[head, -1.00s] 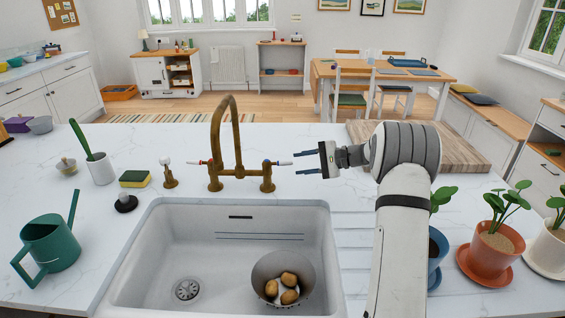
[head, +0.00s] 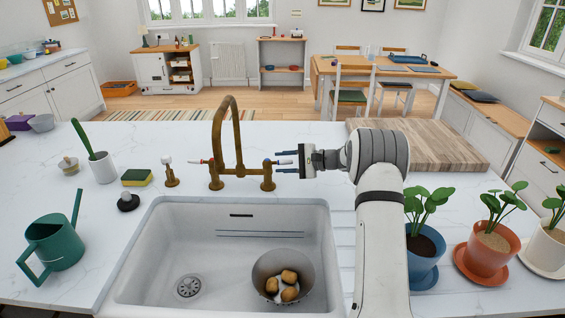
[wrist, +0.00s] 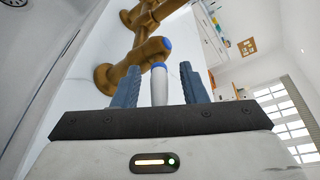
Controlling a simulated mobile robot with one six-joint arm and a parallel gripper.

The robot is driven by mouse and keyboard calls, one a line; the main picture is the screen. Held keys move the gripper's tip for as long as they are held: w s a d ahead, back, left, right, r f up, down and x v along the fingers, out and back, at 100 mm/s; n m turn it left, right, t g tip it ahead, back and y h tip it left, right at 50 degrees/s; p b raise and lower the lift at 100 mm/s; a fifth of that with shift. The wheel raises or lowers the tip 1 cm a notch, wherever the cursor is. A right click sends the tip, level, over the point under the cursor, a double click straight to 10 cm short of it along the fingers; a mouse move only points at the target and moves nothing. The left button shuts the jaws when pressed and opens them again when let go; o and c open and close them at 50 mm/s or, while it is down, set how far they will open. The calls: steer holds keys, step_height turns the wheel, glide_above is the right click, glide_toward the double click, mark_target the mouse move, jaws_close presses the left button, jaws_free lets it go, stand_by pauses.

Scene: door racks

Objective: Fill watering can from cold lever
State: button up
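The green watering can (head: 55,246) stands upright on the counter left of the sink. The brass bridge tap (head: 232,150) stands behind the sink, its spout arching up. The cold lever (head: 280,162), white with a blue ring, sticks out from the tap's right side; it also shows in the wrist view (wrist: 159,82). The other lever (head: 198,161), with a red mark, is on the left. My gripper (head: 284,162) is open at the cold lever. In the wrist view the lever's white end lies between the two blue-grey fingers (wrist: 158,85), with gaps visible beside it.
The white sink (head: 150,240) holds a colander (head: 262,270) with potatoes. A sponge (head: 136,178), a black stopper (head: 128,202) and a brush pot (head: 102,168) stand on the left. Potted plants (head: 422,250) stand right, near my arm. A wooden board (head: 440,150) lies behind.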

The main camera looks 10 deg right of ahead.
steer(key=shift+c, duration=0.2)
jaws_close()
